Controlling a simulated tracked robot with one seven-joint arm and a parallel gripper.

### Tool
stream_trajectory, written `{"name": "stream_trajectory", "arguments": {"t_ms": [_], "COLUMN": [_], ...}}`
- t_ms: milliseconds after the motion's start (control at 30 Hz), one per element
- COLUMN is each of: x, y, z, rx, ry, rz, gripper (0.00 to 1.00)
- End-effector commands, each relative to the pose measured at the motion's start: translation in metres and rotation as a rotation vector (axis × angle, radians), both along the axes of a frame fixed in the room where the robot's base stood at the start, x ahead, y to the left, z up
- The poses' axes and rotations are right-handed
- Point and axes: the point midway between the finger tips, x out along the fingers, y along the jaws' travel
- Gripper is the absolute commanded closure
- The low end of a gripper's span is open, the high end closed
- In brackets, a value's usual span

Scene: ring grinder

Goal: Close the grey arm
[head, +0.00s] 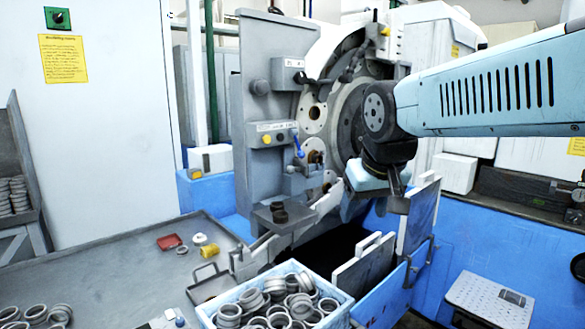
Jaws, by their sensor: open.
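The grinder's tall grey upright part (255,95), which seems to be the grey arm, stands left of the round machine face (352,110). My light-blue arm reaches in from the right. My gripper (396,196) hangs in front of the machine's lower right, pointing down, open, and apart from the grey part. My wrist hides some of the machine behind it.
A blue-white crate of metal rings (345,303) stands at front centre. Upright grey plates with handles (365,265) stand below my gripper. Blue walls (490,240) bound the right.

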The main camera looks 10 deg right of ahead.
Motion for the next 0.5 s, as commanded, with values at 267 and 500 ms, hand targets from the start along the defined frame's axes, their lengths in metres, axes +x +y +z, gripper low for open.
{"name": "stream_trajectory", "arguments": {"t_ms": [267, 500], "x": [0.091, 0.172], "y": [-0.001, 0.003], "z": [0.036, 0.054], "rx": [-0.074, -0.144], "ry": [0.026, 0.037], "rz": [-0.011, -0.025], "gripper": [0.63, 0.86]}}
